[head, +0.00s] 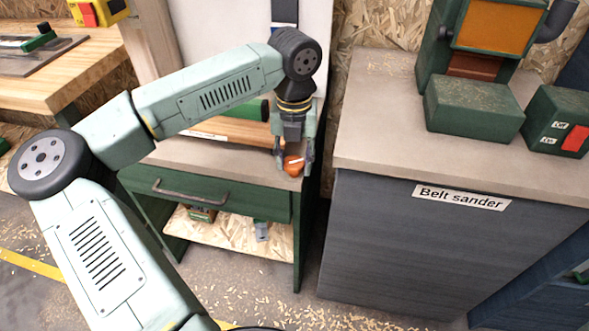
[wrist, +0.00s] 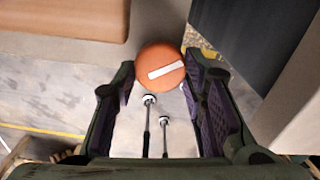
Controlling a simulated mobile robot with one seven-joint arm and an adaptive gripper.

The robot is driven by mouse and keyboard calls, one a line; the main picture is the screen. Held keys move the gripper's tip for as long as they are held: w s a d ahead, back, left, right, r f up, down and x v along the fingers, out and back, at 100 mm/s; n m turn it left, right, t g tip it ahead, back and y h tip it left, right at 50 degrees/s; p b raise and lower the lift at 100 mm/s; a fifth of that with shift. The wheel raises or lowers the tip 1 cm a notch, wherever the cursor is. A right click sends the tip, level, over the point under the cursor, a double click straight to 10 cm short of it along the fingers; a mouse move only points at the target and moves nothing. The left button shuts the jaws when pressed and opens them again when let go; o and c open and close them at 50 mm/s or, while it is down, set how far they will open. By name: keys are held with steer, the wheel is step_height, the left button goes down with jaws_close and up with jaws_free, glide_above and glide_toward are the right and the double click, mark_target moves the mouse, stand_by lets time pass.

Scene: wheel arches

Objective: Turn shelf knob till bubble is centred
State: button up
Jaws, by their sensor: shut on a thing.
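The round orange knob (head: 293,167) with a white stripe is at the front right of a small bench top in the head view. In the wrist view the knob (wrist: 157,60) shows its face, with the stripe tilted slightly, right end higher. My gripper (head: 294,165) points down with a finger on each side of the knob, shut on it. In the wrist view the fingers of my gripper (wrist: 160,72) flank the knob. A wooden board (head: 238,131) lies behind, with a green item on it, partly hidden by my arm. I cannot make out a bubble.
A green drawer (head: 215,195) with a handle is below the bench top. To the right is a grey cabinet labelled "Belt sander" (head: 460,197) bearing a green machine (head: 472,108). A wooden workbench (head: 60,80) stands at left. The floor has scattered shavings.

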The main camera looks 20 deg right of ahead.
mark_target(294, 163)
steer(key=shift+m, duration=0.6)
steer(key=o, duration=1.2)
steer(key=shift+c, duration=0.2)
steer(key=shift+r, duration=0.1)
step_height(294, 163, up, 12)
